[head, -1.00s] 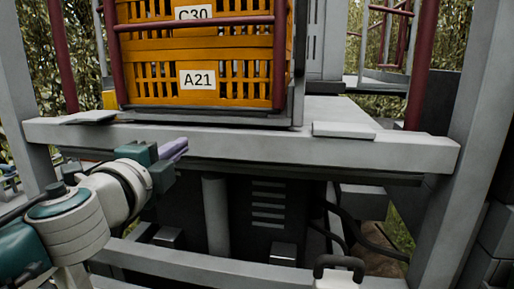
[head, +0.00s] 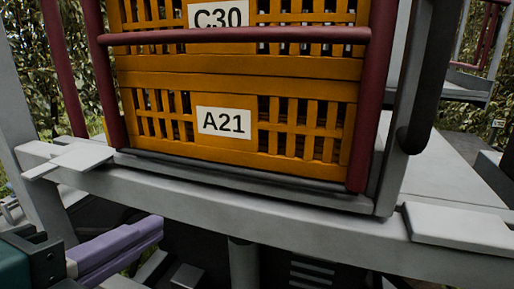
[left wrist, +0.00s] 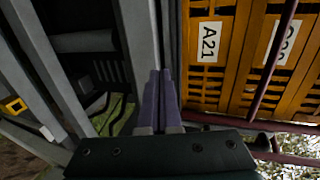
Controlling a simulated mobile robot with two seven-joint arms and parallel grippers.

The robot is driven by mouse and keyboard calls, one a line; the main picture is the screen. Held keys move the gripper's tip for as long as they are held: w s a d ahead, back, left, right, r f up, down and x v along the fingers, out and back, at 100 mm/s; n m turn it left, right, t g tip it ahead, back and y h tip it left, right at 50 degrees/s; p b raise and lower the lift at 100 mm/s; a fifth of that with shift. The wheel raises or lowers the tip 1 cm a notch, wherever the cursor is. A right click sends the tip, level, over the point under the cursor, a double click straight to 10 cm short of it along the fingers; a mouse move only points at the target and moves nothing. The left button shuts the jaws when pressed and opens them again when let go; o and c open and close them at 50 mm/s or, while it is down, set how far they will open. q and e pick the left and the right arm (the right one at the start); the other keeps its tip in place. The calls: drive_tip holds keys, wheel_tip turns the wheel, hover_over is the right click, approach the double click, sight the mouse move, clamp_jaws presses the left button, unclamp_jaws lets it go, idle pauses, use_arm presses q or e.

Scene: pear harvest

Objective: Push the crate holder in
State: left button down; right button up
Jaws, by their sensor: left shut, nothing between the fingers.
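The crate holder (head: 369,110) is a dark red tube frame with a grey base, standing on a grey platform. It holds stacked orange crates; the lower one (head: 300,152) is labelled A21, the upper one (head: 285,62) C30. The crates also show sideways in the left wrist view (left wrist: 243,60). My left gripper (head: 158,228), with purple fingers, is at the lower left of the head view. Its fingers are together and empty, apart from the holder, and appear lower than its base. In the left wrist view the fingertips (left wrist: 160,75) lie left of the crates. My right gripper is not in view.
A long grey beam (head: 270,215) forms the platform's front edge, with a flat plate (head: 80,160) at left and another (head: 460,228) at right. A grey post (head: 408,100) stands right of the holder. Foliage is behind.

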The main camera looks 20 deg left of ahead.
use_arm(q)
approach(220, 186)
drive_tip(key=x, duration=0.6)
drive_tip(key=shift+w+d+f+p, duration=0.1)
drive_tip(key=shift+w+p, duration=0.1)
drive_tip(key=shift+p, duration=0.1)
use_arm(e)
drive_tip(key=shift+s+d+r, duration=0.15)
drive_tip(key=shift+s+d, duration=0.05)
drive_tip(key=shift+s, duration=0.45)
